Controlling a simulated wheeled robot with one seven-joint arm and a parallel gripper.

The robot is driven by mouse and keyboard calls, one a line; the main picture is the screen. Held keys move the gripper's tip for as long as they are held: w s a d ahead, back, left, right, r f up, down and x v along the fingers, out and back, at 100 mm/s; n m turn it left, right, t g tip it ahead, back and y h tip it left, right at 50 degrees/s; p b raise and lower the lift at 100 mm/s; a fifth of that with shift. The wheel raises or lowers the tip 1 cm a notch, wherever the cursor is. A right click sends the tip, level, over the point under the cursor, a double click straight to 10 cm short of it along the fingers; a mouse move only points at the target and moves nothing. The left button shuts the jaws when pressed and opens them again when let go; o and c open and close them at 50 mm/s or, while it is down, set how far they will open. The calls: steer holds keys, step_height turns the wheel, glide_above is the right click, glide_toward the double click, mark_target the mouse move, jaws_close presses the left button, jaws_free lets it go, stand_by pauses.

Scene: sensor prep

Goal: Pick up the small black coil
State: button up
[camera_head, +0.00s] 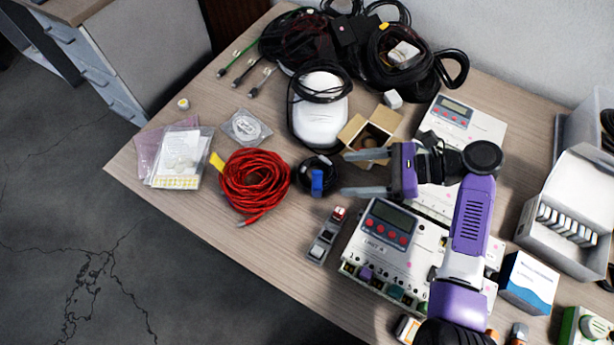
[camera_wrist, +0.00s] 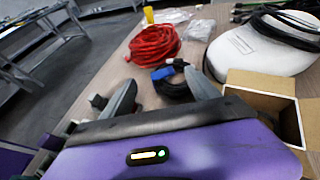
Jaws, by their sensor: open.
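The small black coil (camera_head: 309,168) lies on the wooden table between the red cable coil and the open cardboard box, with a blue connector (camera_head: 317,181) at its front. It also shows in the wrist view (camera_wrist: 176,86), beyond my fingers and partly hidden by the right one. My gripper (camera_head: 345,174) is open and empty. In the head view its two fingers point left toward the coil, just right of it, with a small gap in the picture. In the wrist view my gripper (camera_wrist: 162,95) has its fingertips spread to either side of the coil's near part.
A red cable coil (camera_head: 253,183) lies left of the black coil. A white device (camera_head: 320,115) and an open cardboard box (camera_head: 359,127) stand behind it. A grey switch strip (camera_head: 327,235) and a white control unit (camera_head: 390,260) lie in front. Bare table shows at front left.

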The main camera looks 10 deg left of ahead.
mark_target(318, 180)
steer(key=shift+f+x, duration=0.25)
steer(key=shift+x, duration=1.25)
steer(key=x, duration=0.2)
steer(key=f+x, duration=0.1)
steer(key=x, duration=0.2)
steer(key=shift+d+f, duration=0.1)
steer(key=shift+f, duration=0.05)
steer(key=c, duration=1.4)
jaws_close()
